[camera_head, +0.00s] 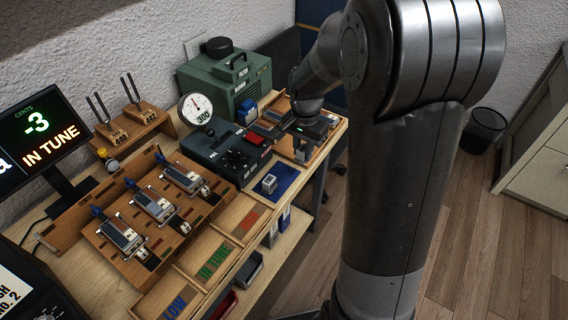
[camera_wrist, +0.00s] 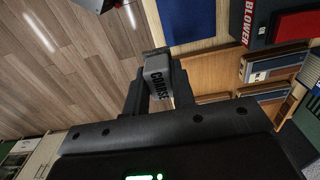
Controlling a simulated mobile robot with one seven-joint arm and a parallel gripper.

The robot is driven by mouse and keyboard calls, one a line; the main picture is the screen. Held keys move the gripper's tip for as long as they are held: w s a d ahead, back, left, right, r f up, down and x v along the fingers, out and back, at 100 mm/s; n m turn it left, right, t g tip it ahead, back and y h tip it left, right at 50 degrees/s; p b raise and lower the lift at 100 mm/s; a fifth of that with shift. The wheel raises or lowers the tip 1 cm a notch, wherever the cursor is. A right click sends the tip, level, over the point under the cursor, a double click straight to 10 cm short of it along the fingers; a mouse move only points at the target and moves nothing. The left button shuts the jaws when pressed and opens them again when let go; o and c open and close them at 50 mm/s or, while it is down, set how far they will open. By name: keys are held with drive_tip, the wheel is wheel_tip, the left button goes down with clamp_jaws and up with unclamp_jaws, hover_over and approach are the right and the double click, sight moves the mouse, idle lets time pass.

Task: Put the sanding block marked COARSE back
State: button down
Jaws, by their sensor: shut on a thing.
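The grey sanding block marked COARSE (camera_wrist: 158,78) is between the fingers of my gripper (camera_wrist: 158,92) in the wrist view. Its dark lettering faces the camera. In the head view my gripper (camera_head: 303,143) is at the far right end of the bench, low over a wooden tray (camera_head: 325,140). The block is hard to make out there, and I cannot tell whether it touches the tray. The wrist view shows wooden compartments (camera_wrist: 205,75) just right of the block, with dark-topped blocks in them.
A blue mat (camera_head: 287,178) with a small pale block (camera_head: 269,184) lies left of my gripper. A dark box with a gauge (camera_head: 222,150) and a green machine (camera_head: 225,82) stand behind. A tuning display (camera_head: 40,140) and wooden racks fill the left.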

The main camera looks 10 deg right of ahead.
drive_tip(key=a+f, duration=0.1)
drive_tip(key=w+a+f, duration=0.1)
drive_tip(key=a, duration=0.1)
drive_tip(key=w+a+f, duration=0.1)
drive_tip(key=shift+w+a+f, duration=0.1)
drive_tip(key=shift+w+a, duration=0.15)
drive_tip(key=shift+a, duration=0.05)
drive_tip(key=shift+f, duration=2.05)
drive_tip(key=c, duration=1.2)
unclamp_jaws()
drive_tip(key=shift+f, duration=0.1)
